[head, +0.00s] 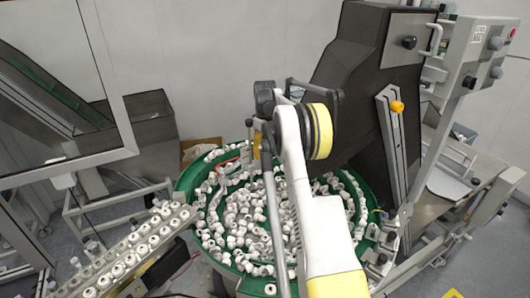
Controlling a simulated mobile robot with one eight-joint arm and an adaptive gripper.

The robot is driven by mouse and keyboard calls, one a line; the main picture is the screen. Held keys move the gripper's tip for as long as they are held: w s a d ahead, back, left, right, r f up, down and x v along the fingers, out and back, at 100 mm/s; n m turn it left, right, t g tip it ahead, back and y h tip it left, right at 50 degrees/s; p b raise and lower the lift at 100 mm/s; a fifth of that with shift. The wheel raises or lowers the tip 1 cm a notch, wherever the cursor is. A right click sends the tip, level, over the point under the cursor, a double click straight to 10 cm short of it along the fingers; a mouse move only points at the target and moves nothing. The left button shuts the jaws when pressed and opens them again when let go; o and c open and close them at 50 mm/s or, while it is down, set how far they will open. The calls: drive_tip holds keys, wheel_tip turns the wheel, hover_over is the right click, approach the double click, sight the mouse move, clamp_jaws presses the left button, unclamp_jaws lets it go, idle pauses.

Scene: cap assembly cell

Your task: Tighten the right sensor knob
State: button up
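Several dark knobs show in the head view at the right: one knob (409,42) on the face of the black hopper, and others on the grey panel, such as an upper knob (495,43) and a lower knob (495,72). An orange knob (397,106) sits on the slotted upright rail of the hopper. I cannot tell which is the right sensor knob. My white and yellow arm rises from the bottom middle over the green bowl. I cannot make out the fingers of my gripper.
A green feeder bowl (184,190) full of white caps lies below my arm. The black hopper (350,75) stands behind and right of my arm. A framed window (108,75) fills the upper left.

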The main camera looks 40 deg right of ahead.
drive_tip(key=c, duration=1.2)
drive_tip(key=shift+m, duration=0.4)
clamp_jaws()
drive_tip(key=m+b, duration=0.1)
drive_tip(key=m, duration=0.2)
drive_tip(key=shift+m, duration=0.3)
drive_tip(key=m+b, duration=0.1)
drive_tip(key=m, duration=0.3)
drive_tip(key=shift+m, duration=0.4)
drive_tip(key=o, duration=1.2)
unclamp_jaws()
